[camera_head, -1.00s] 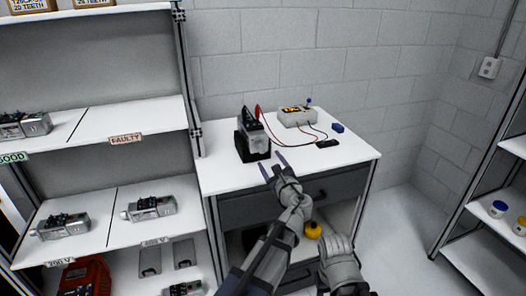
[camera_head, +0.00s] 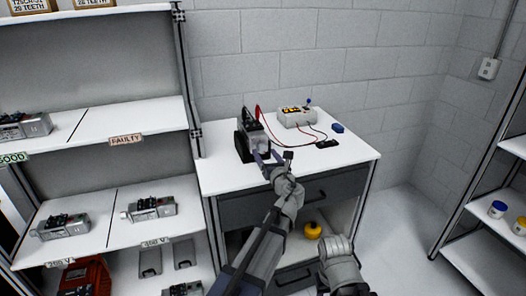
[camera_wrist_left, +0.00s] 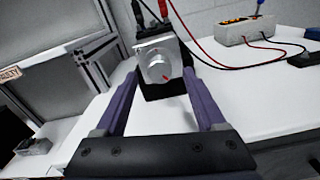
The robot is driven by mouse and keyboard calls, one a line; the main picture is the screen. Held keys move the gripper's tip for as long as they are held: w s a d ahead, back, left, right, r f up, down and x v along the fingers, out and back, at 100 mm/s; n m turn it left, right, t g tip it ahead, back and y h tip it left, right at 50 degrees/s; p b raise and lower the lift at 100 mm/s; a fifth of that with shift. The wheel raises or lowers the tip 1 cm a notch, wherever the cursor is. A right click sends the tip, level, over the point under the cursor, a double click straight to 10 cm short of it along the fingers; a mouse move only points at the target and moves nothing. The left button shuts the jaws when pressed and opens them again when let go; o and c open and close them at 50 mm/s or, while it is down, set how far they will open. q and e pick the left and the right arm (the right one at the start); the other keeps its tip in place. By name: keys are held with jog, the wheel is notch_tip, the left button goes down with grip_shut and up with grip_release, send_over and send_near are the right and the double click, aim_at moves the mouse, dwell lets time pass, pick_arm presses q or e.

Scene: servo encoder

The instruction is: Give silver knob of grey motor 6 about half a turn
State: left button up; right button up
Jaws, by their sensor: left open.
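The grey motor (camera_head: 252,137) stands in a black holder (camera_head: 241,147) on the white workbench top. In the left wrist view the motor's square face (camera_wrist_left: 151,50) is toward me, with the round silver knob (camera_wrist_left: 158,68) at its middle and a small red mark on it. My left gripper (camera_head: 268,156) is open in front of the motor. In the left wrist view its two purple fingers (camera_wrist_left: 158,95) reach forward on either side of the knob, and I cannot tell whether they touch it. My right arm shows at the bottom, but its fingers cannot be made out.
A tester box (camera_head: 297,116) stands behind to the right, with red and black leads running to the motor. A blue block (camera_head: 337,128) and a black item (camera_head: 327,144) lie beside it. Shelves with other motors (camera_head: 152,208) stand at left. The bench's front right is clear.

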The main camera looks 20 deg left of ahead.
aim_at(263, 150)
pick_arm(q)
jog(key=shift+x, duration=1.6)
jog(key=shift+s, duration=0.1)
grip_shut()
